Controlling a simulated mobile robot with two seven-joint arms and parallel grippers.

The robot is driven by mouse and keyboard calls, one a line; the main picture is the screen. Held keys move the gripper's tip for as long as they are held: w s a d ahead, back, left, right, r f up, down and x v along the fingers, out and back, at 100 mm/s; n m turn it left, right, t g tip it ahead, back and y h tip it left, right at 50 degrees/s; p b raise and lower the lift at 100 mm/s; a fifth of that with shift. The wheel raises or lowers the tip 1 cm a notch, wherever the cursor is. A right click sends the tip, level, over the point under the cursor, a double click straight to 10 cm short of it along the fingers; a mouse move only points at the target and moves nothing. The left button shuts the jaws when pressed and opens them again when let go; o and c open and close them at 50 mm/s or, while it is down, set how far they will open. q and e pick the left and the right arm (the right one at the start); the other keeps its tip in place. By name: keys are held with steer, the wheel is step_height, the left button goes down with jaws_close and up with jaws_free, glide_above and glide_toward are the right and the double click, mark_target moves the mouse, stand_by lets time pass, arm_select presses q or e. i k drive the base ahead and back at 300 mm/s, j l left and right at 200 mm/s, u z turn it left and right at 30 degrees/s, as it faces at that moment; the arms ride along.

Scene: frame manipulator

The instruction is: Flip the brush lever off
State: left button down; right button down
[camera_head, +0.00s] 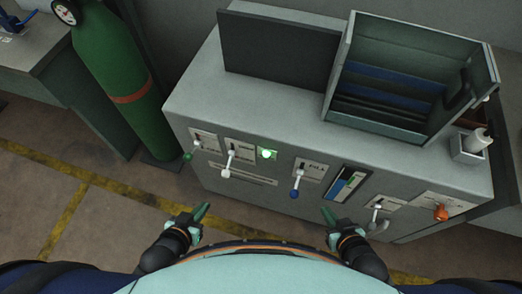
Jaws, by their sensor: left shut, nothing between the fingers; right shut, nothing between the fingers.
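A grey machine cabinet (290,115) stands in front of me with a row of levers on its front face. From left to right there is a green-tipped lever (188,155), a white-tipped lever (227,170), a blue-tipped lever (295,191) and a pale lever (376,211). The labels are too small to read surely, so I cannot tell which is the brush lever. My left gripper (204,210) is shut and empty, in front of and below the white-tipped lever. My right gripper (326,212) is shut and empty, right of the blue-tipped lever. Neither touches a lever.
A lit green button (266,153), a blue-and-white gauge panel (346,184) and an orange knob (441,213) are on the front face. An open green bin (385,115) sits on top. A green gas cylinder (118,80) stands at left. The floor ahead is clear.

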mark_target(188, 158)
steer(key=u, duration=1)
steer(key=i+j+u, duration=0.2)
steer(key=i, duration=0.25)
steer(key=j, duration=0.1)
